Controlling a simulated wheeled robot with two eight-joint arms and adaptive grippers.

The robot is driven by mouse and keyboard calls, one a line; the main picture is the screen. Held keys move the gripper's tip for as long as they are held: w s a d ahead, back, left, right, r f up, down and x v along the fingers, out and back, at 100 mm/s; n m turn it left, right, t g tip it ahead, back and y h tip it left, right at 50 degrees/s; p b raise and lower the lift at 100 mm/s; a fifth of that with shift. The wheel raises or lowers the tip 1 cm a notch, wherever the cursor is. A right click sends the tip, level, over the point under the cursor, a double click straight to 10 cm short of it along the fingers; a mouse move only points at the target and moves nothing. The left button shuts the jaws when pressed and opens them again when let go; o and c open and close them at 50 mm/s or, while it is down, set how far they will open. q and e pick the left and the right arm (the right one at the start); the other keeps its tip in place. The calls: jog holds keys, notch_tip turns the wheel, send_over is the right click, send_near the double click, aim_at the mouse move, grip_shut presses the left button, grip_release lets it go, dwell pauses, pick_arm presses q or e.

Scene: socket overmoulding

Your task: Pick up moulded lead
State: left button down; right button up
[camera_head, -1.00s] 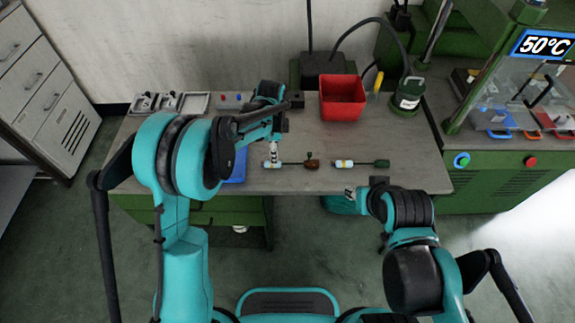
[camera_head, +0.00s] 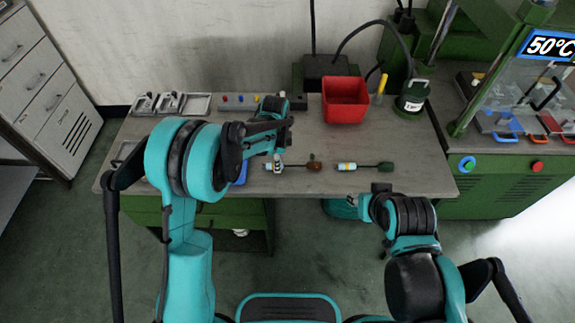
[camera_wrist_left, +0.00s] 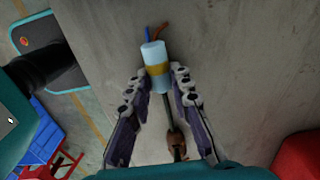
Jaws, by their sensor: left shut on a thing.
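A lead with a brown end (camera_head: 315,165) lies over the front of the grey workbench. In the left wrist view its pale blue cylinder with a yellow band (camera_wrist_left: 156,66) sits between my fingers, with coloured wires at the far end and a dark cable running to the brown end (camera_wrist_left: 177,147). My left gripper (camera_head: 278,163) is shut on this lead, at or very near bench height; its fingers (camera_wrist_left: 158,80) flank the cylinder. A second similar lead with a green end (camera_head: 386,166) lies to the right. My right gripper (camera_head: 381,187) is near the bench's front edge, its fingers not distinguishable.
A red bin (camera_head: 345,114) and a green-and-black pot (camera_head: 411,97) stand at the back of the bench. A blue tray (camera_head: 241,168) is partly hidden by my left arm. A green machine with a 50°C display (camera_head: 549,46) stands right. The bench's right front is clear.

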pick_arm(q)
jog(key=shift+r, duration=0.1)
